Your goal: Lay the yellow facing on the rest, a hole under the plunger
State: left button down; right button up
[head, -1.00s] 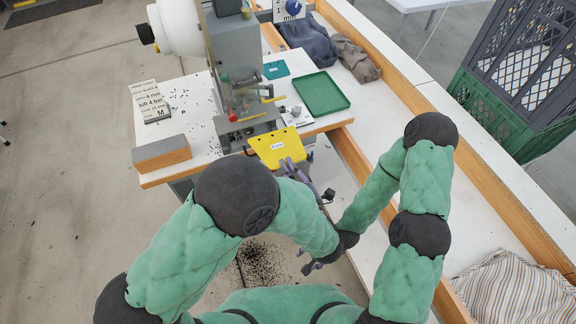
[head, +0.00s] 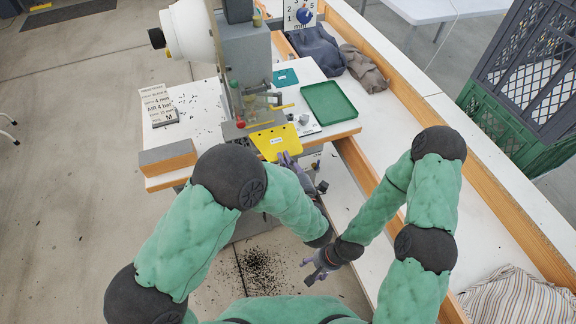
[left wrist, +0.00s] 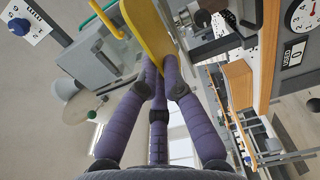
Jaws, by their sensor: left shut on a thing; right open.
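The yellow facing (head: 268,151), a flat plate with a small white label and a row of holes, is at the front of the eyelet press (head: 252,58). My left gripper (head: 287,158) is shut on its near edge. In the left wrist view the purple fingers pinch the facing (left wrist: 152,28), which stands edge-on close to the press. The far edge of the facing is by the press's lower tooling. The rest is mostly hidden, and I cannot tell whether the facing touches it or a hole lines up with the plunger. My right gripper (head: 318,268) is open and empty, low in front of my body.
A green tray (head: 325,118) and a small teal pad (head: 285,77) lie right of the press. A grey and wooden block (head: 168,158) and label cards (head: 158,105) lie left. Dark bits litter the table and floor. A wooden-edged bench runs along the right.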

aim_at(274, 137)
pick_arm(q)
jog(key=shift+b+x, duration=0.35)
jog(key=shift+x, duration=4.35)
jog(key=shift+w+a+f, duration=0.1)
jog(key=shift+w+f, duration=0.05)
jog(key=shift+w, duration=0.05)
jog(key=shift+f, duration=0.15)
jog(key=c, duration=1.3)
grip_release()
jog(key=shift+s, duration=0.1)
jog(key=shift+p+v, duration=0.85)
jog(key=shift+v, duration=2.6)
